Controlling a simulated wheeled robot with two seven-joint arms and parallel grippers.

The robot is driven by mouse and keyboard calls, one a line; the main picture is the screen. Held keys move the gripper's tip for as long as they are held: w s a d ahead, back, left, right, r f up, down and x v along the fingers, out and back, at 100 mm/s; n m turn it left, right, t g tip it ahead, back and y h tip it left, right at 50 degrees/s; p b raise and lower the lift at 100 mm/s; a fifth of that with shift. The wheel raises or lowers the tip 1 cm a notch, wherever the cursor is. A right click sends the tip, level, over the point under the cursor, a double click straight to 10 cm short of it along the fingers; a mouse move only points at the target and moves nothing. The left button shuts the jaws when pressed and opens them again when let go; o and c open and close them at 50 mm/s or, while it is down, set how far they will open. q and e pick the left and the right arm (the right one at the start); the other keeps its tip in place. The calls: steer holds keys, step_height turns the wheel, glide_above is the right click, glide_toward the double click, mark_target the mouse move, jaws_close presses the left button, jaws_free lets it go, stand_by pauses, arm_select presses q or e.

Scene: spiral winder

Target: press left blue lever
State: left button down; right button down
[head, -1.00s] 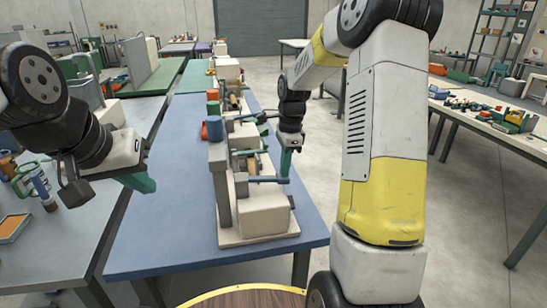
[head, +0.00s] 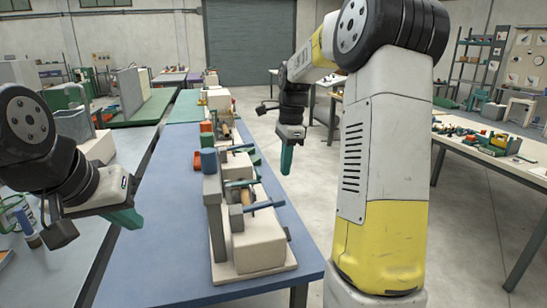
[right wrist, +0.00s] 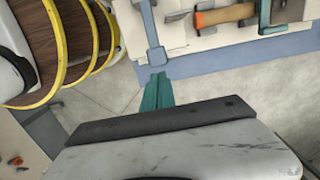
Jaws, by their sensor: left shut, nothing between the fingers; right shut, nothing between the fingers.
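The spiral winder stands on a blue table in the head view. Its near blue lever (head: 264,206) sticks out to the right above a beige block. A second blue lever (head: 238,148) sits further back; I cannot tell which one counts as left. My right gripper (head: 287,160) is shut, pointing down, above and beyond the near lever's end, apart from it in the head view. In the right wrist view a blue lever (right wrist: 152,25) ends just ahead of the shut teal fingertips (right wrist: 157,88); contact is unclear. My left gripper (head: 125,217) is shut and empty, left of the winder.
The blue table (head: 165,245) is bare left of the winder. A grey bench (head: 60,275) stands at the left. A cluttered table (head: 500,155) stands at the right, with open floor between.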

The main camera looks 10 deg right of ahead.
steer(key=shift+d+r, duration=0.2)
steer(key=shift+r, duration=1.25)
